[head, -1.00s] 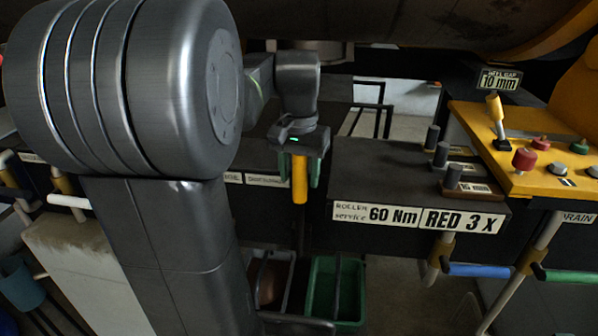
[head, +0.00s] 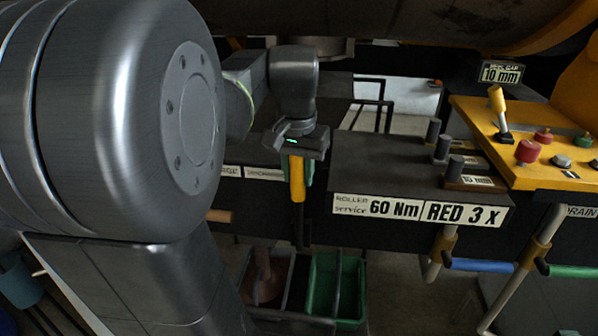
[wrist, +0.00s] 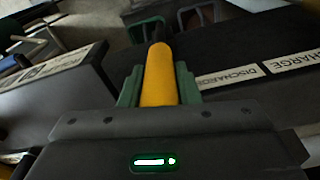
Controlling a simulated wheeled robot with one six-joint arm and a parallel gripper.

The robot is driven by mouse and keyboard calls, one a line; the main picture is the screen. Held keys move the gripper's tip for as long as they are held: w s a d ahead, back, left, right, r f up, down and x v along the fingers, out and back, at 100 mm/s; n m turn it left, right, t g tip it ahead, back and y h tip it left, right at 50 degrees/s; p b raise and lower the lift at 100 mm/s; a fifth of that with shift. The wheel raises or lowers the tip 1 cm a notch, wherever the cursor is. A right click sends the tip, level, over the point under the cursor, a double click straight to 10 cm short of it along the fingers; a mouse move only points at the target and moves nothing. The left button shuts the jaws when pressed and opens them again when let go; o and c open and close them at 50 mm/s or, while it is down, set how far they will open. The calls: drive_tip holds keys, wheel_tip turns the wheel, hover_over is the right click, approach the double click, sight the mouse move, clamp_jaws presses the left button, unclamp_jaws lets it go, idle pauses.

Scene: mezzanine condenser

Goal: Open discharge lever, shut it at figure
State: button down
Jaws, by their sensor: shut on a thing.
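The discharge lever has a yellow grip (head: 298,187) on a dark stem and shows below my wrist in the head view. My gripper (head: 297,172) is shut on this grip, with its green fingers on either side. In the wrist view the yellow grip (wrist: 159,75) lies between the green fingers of my gripper (wrist: 158,88). A discharge label (wrist: 228,76) is on the dark panel beside it. Below, a grey bin (head: 288,300) holds something brown, and a brownish streak (head: 263,262) stands above it. I cannot make out a gauge or figure for the discharge.
A green bin (head: 350,318) stands right of the grey one. A dark box carries a 60 Nm sign (head: 378,208) and a RED 3 X sign (head: 463,214). A yellow console (head: 530,150) with knobs is at right. Blue (head: 478,265) and green (head: 573,271) handles stick out below.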

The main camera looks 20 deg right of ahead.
drive_tip(key=s+a+f+t+h+b, duration=0.1)
drive_tip(key=s+a+t+h+b, duration=0.1)
drive_tip(key=s+b, duration=0.4)
drive_tip(key=shift+a+f+t, duration=0.4)
drive_tip(key=shift+a+t, duration=0.2)
drive_tip(key=shift+a, duration=0.25)
drive_tip(key=c, duration=1.2)
unclamp_jaws()
drive_tip(key=shift+o, duration=0.5)
drive_tip(key=shift+a, duration=0.15)
drive_tip(key=shift+w+r, duration=0.1)
drive_tip(key=shift+w, duration=0.05)
